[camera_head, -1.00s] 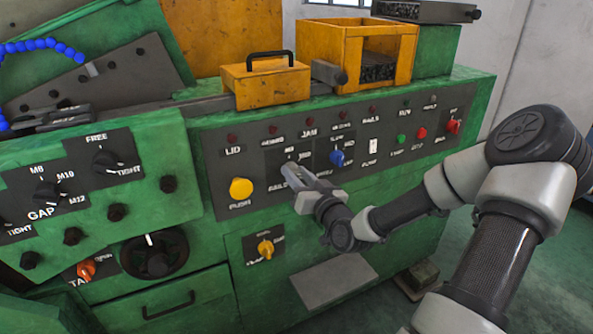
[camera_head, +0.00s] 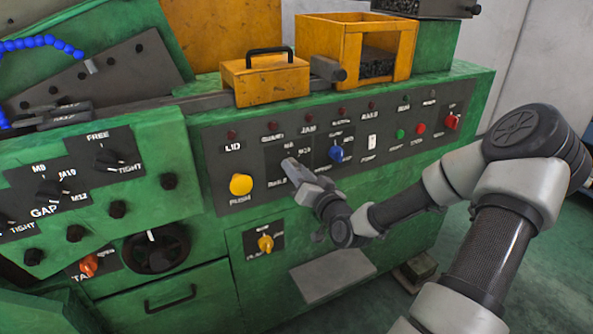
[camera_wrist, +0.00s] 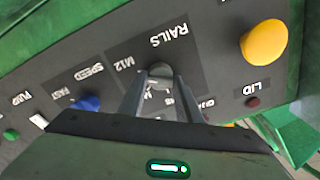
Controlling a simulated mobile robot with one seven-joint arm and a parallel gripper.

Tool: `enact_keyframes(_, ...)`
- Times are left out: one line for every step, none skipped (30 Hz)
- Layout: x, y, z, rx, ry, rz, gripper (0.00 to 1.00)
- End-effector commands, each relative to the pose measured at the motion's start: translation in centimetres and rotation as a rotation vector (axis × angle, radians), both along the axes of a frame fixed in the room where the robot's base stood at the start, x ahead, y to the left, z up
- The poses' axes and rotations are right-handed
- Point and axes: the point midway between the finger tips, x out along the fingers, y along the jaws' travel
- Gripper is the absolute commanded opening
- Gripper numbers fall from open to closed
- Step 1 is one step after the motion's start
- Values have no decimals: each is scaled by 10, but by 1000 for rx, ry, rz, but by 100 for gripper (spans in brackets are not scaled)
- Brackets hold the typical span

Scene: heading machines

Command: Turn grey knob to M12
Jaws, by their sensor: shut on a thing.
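The grey knob (camera_wrist: 160,70) sits on the dark RAILS panel (camera_wrist: 196,62) of the green machine. In the wrist view its rounded end shows between the fingertips of my gripper (camera_wrist: 161,80), which is shut on it. The M12 label (camera_wrist: 125,65) lies to the left of the knob in that upside-down view. The fingers hide part of the other markings, and I cannot tell exactly which mark the knob points to. In the head view my gripper (camera_head: 292,166) reaches the RAILS panel and covers the knob.
A yellow push button (camera_head: 241,185) is left of the RAILS panel, and a blue speed knob (camera_head: 336,153) is close on its right. Further right are a white switch (camera_head: 372,142) and small green and red buttons. An orange knob (camera_head: 265,243) is below.

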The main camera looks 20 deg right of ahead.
Motion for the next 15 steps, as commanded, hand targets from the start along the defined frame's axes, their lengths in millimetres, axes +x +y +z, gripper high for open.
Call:
enact_keyframes(0, 0, -1, 1, 1, 0, 34)
enact_keyframes(0, 0, -1, 1, 1, 0, 40)
enact_keyframes(0, 0, -1, 1, 1, 0, 46)
enact_keyframes(0, 0, 0, 1, 1, 0, 50)
enact_keyframes(0, 0, 0, 1, 1, 0, 50)
enact_keyframes(0, 0, 0, 1, 1, 0, 50)
enact_keyframes(0, 0, 0, 0, 1, 0, 50)
enact_keyframes(0, 0, 0, 0, 0, 0, 50)
enact_keyframes(0, 0, 0, 0, 1, -1, 50)
enact_keyframes(0, 0, 0, 0, 0, 0, 50)
enact_keyframes(0, 0, 0, 0, 0, 0, 50)
enact_keyframes(0, 0, 0, 0, 1, -1, 50)
enact_keyframes(-1, 0, 0, 0, 1, -1, 50)
enact_keyframes(-2, 0, 0, 0, 1, 0, 50)
enact_keyframes(-5, 0, 0, 0, 1, 0, 50)
